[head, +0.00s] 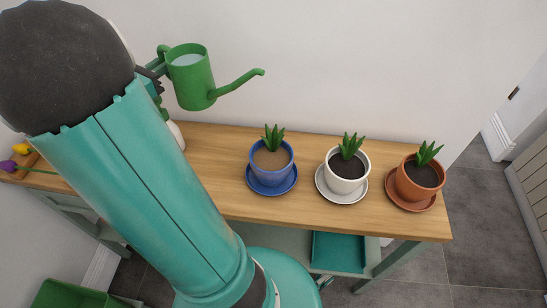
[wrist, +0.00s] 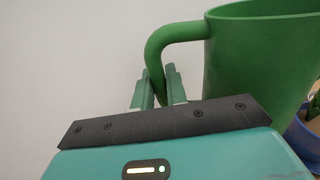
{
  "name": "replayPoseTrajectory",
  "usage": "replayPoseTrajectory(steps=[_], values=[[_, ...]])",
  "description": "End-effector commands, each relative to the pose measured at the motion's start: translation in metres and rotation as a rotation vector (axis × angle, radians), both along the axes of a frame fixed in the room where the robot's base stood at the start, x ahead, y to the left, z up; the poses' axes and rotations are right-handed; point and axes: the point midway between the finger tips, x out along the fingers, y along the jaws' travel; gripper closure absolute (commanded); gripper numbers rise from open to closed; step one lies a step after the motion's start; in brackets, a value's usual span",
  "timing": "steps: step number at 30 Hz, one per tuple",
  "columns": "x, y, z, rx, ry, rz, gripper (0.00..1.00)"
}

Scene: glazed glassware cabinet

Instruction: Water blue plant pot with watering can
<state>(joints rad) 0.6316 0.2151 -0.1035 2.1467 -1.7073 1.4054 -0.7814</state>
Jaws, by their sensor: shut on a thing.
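The green watering can (head: 190,78) is held in the air above the left part of the table, upright, its spout pointing right. Light bluish water shows in its open top. My gripper (head: 158,68) is shut on the can's handle; in the wrist view my gripper (wrist: 158,88) closes at the handle of the can (wrist: 265,55). My arm hides part of the gripper in the head view. The blue plant pot (head: 271,160) stands on a blue saucer to the right of and below the spout. It holds a green plant and brown soil. Its blue edge shows in the wrist view (wrist: 303,140).
A white pot (head: 345,172) and a terracotta pot (head: 417,182), each with a plant and saucer, stand right of the blue pot on the wooden table (head: 215,150). Tulips (head: 10,165) lie at the far left. A wall (head: 350,60) stands behind. A green bin (head: 75,296) is on the floor.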

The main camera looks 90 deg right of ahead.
Motion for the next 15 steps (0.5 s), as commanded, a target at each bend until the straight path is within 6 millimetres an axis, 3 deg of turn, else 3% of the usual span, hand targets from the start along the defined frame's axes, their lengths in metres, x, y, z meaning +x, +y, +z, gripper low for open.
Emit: replayPoseTrajectory(steps=[8,15], values=[[0.003,0.0,0.004,-0.004,-0.001,0.001,1.0],[0.003,0.001,0.02,-0.005,-0.002,0.001,1.0]])
